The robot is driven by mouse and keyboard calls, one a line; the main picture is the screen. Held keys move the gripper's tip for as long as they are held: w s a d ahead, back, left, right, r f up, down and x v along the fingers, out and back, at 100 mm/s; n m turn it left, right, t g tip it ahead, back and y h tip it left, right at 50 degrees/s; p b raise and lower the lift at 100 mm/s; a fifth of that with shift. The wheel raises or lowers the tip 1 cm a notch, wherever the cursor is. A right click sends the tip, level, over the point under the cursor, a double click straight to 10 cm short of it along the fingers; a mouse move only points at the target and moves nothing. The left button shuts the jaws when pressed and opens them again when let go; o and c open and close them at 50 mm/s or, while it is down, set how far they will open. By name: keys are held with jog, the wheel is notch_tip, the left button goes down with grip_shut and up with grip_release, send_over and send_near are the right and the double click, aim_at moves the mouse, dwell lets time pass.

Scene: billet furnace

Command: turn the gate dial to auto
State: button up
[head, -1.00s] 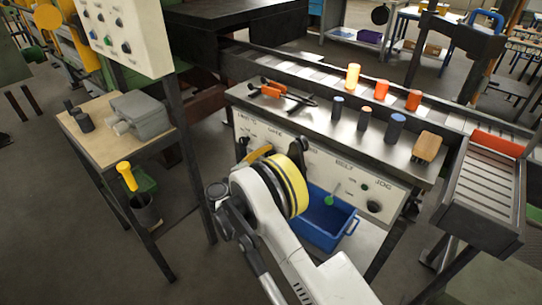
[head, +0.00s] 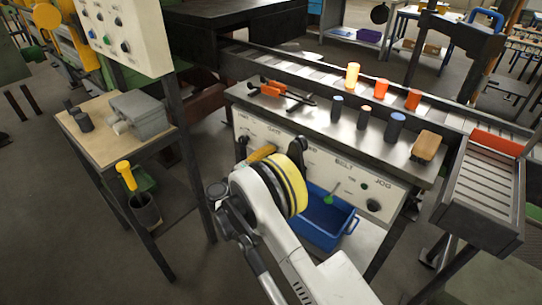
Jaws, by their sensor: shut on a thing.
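The front panel (head: 330,168) under the steel worktop carries printed labels, including GATE, BELT and JOG. My gripper (head: 262,153) is at the panel just below the GATE label, mostly hidden behind my wrist. Only a yellow and dark part of it shows left of the yellow wrist ring. It is shut on the gate dial, which is covered by my arm and gripper. The dial's pointer and its auto mark cannot be read.
A blue bin (head: 322,228) sits below the panel, close to my wrist. A green-tipped lever (head: 330,197) and a black knob (head: 373,205) are on the panel's right. Several cylinders and a brown block (head: 426,146) stand on the worktop (head: 310,122).

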dwell(0.4)
jog(key=o, duration=1.2)
jog(key=shift+a, duration=0.1)
jog(key=v, duration=1.2)
